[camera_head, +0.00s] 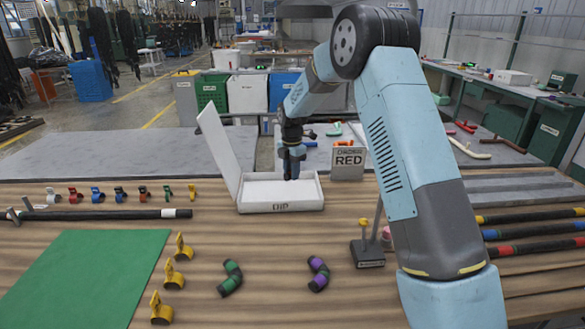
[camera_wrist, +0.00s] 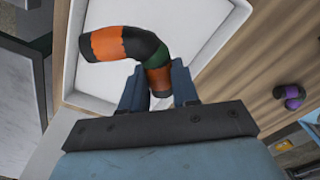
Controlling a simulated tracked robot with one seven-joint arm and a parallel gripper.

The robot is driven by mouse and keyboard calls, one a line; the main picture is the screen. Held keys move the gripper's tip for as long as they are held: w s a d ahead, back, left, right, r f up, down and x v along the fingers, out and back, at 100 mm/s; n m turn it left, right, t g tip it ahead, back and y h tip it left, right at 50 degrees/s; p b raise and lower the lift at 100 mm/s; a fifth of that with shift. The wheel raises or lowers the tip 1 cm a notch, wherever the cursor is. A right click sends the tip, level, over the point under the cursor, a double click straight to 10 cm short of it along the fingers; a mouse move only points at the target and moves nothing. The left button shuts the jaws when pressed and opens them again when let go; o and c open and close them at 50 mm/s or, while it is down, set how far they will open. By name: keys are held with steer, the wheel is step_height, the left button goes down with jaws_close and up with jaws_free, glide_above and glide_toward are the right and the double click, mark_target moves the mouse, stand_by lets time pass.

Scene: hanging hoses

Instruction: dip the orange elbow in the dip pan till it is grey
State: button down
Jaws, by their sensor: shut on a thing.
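The dip pan (camera_head: 282,207) is a white open box marked DIP, with its lid raised at the left; its white floor and rim also show in the wrist view (camera_wrist: 215,25). My gripper (camera_head: 291,172) points down over the pan in the head view. In the wrist view my gripper (camera_wrist: 158,95) is shut on the orange elbow (camera_wrist: 103,44), holding it by its near end.
A green-and-black elbow (camera_head: 230,278) and a purple-and-black elbow (camera_head: 318,274) lie in front of the pan. Yellow clips (camera_head: 172,274) stand by a green mat (camera_head: 84,280). Banded hoses (camera_head: 535,231) lie at the right.

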steer(key=shift+f, duration=3.3)
steer(key=shift+a, duration=5)
steer(key=shift+d, duration=5)
steer(key=shift+a, duration=5)
steer(key=shift+d, duration=0.1)
